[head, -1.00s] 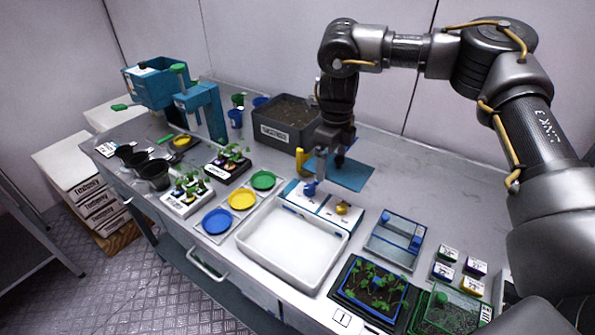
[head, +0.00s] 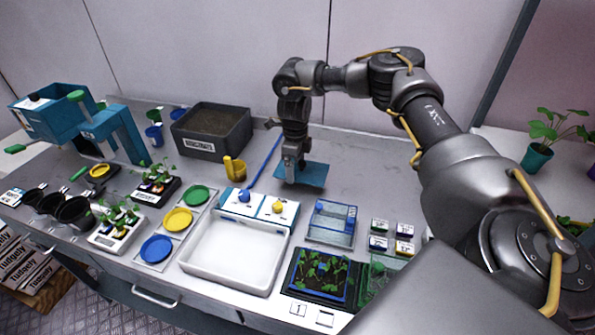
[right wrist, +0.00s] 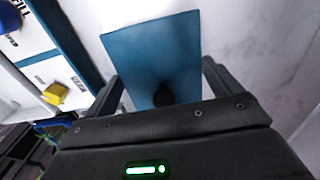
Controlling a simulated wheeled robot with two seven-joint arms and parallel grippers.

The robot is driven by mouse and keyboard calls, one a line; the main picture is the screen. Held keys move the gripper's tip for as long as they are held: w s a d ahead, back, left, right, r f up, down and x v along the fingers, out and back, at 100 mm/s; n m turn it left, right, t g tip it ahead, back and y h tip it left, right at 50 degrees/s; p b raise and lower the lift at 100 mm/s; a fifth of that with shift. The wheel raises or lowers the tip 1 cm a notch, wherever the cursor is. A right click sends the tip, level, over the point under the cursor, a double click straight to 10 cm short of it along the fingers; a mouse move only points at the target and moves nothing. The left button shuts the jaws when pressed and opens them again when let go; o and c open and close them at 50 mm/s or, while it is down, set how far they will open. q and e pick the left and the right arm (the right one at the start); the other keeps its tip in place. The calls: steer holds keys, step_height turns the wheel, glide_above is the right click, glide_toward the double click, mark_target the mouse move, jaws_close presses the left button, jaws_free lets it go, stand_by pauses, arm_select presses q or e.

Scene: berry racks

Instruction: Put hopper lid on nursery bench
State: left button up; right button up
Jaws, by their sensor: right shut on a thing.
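The hopper lid is a flat blue square plate (head: 314,176) with a dark knob, seen at the back of the grey nursery bench (head: 375,180). My right gripper (head: 292,180) reaches down over the lid and is shut on it. In the right wrist view the lid (right wrist: 150,52) fills the space beyond the fingers, and its dark knob (right wrist: 162,94) lies between them. The lid looks level and close to the bench top; whether it touches is unclear. The blue hopper (head: 50,115) stands at the far left. My left gripper is not in view.
A grey soil bin (head: 212,140), a yellow cup (head: 236,171) and a blue rod (head: 265,160) lie left of the lid. Bench right of the lid is bare.

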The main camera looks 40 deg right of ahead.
mark_target(298, 167)
steer(key=f, duration=0.3)
steer(key=shift+d+f+p, duration=0.15)
steer(key=shift+d+p, duration=0.25)
steer(key=shift+f, duration=0.4)
steer(key=o, duration=0.8)
steer(key=shift+f, duration=0.15)
steer(key=shift+c, duration=0.2)
step_height(298, 167, up, 12)
steer(key=b, duration=0.1)
steer(key=shift+r, duration=0.25)
steer(key=shift+f, duration=0.15)
